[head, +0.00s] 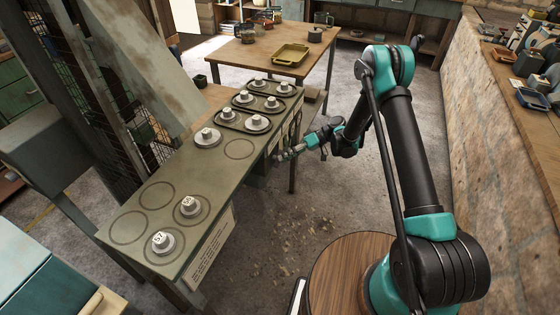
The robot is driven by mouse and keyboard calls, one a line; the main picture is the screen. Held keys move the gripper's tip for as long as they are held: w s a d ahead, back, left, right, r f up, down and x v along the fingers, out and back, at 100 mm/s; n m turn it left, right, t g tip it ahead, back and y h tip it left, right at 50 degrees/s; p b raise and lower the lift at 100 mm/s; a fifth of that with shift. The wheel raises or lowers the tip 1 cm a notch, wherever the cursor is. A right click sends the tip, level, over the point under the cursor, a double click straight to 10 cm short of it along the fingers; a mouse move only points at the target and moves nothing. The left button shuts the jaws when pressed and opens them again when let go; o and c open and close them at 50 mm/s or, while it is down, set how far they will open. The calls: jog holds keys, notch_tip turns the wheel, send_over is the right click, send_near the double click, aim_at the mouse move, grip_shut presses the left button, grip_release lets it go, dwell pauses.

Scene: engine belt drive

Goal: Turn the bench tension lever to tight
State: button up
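The green bench (180,165) runs from the lower left to the middle of the head view. My gripper (279,156) is at the bench's right-hand side face, below the top and towards the far end. Its fingers are small here, and I cannot tell whether they are open or shut or whether they touch anything. I cannot make out the tension lever; it may be hidden by my gripper or too small to see. A dark, rounded part (294,125) shows on the same side face, just beyond my gripper.
Several numbered pulleys stand on the bench top, including one near the front (161,242). A label plate (210,248) is on the near side face. A wooden table (262,55) stands behind, and a stone-sided counter (490,120) at right.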

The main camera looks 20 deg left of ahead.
jog(key=shift+x, duration=1.45)
grip_shut()
